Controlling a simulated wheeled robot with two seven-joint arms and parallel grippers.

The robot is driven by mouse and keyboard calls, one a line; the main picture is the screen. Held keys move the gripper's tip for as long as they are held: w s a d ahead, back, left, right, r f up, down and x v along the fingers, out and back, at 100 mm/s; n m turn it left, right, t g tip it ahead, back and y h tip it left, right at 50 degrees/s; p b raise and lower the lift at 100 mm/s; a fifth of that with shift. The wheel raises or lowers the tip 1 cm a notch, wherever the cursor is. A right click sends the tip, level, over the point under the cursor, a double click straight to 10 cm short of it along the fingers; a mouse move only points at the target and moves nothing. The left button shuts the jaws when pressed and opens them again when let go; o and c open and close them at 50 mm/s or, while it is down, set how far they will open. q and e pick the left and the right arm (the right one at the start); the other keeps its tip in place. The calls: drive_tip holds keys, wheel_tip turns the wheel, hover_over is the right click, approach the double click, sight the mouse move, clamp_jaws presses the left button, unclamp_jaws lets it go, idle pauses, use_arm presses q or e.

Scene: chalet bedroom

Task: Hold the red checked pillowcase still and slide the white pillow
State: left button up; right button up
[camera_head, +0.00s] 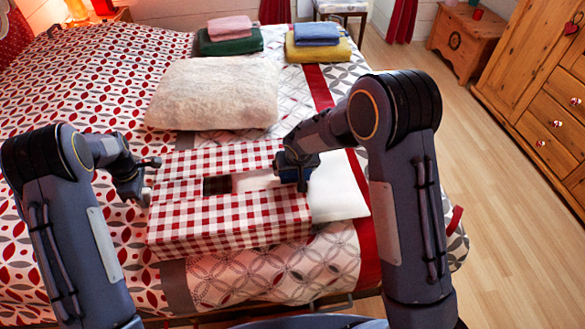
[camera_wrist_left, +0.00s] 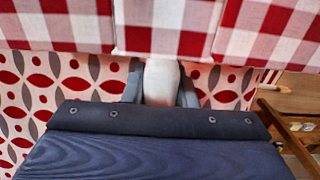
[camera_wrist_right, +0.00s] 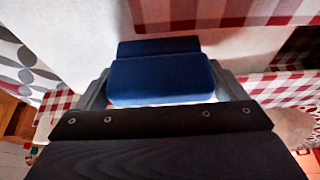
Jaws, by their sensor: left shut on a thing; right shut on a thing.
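The red checked pillowcase (camera_head: 230,220) lies on the bed like a flat box, with a slot along its top. The white pillow (camera_head: 340,190) sticks out of its right end, and a pale strip shows in the slot; the rest is hidden inside. My left gripper (camera_head: 146,188) is at the pillowcase's left end, shut on a pale tab (camera_wrist_left: 161,80) at the checked edge. My right gripper (camera_head: 298,178) is over the pillowcase's right end, shut on a blue block (camera_wrist_right: 160,80) that sits against the white pillow, which also shows in the right wrist view (camera_wrist_right: 75,35).
A cream fluffy pillow (camera_head: 215,92) lies just behind the pillowcase. Folded towels, green with pink (camera_head: 230,42) and yellow with blue (camera_head: 318,50), lie at the bed's far end. Open wooden floor (camera_head: 480,150) and a wooden dresser (camera_head: 540,90) are to the right.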

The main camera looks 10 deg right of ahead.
drive_tip(key=shift+d, duration=1.95)
drive_tip(key=shift+w+d, duration=0.1)
drive_tip(key=shift+d, duration=1.95)
drive_tip(key=shift+d, duration=2)
drive_tip(key=shift+w+d, duration=0.1)
drive_tip(key=shift+d, duration=1.9)
